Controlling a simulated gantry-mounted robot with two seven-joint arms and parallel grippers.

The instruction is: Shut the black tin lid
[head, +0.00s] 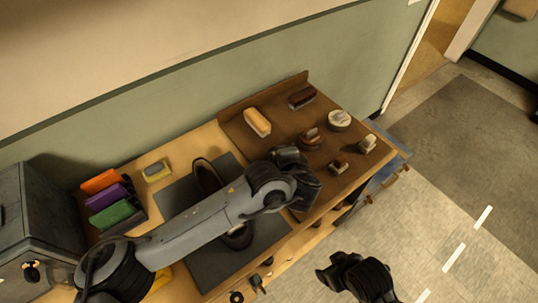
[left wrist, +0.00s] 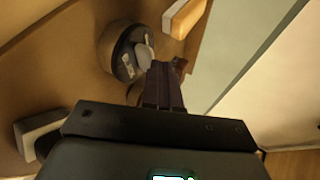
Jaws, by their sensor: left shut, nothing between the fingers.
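In the left wrist view a round dark tin (left wrist: 125,50) lies on the brown board, just beyond and left of the fingertips. A pale grey patch and a small light label show on it; I cannot tell how its lid sits. In the head view a round tin with a pale top (head: 339,120) and a dark brown round piece (head: 312,137) stand on the board; which is the black tin is unclear. My left gripper (left wrist: 163,75) is shut and empty, apart from the tin. In the head view the left wrist (head: 304,188) hangs over the board's front part. My right gripper (head: 332,275) is low, off the bench.
The brown board (head: 240,125) has a raised back edge. An orange block (head: 257,122), a dark brush (head: 302,96) and small brushes (head: 368,143) surround the tins. A dark mat (head: 180,197) with a shoe (head: 208,178) and a rack of coloured items (head: 112,205) stand left.

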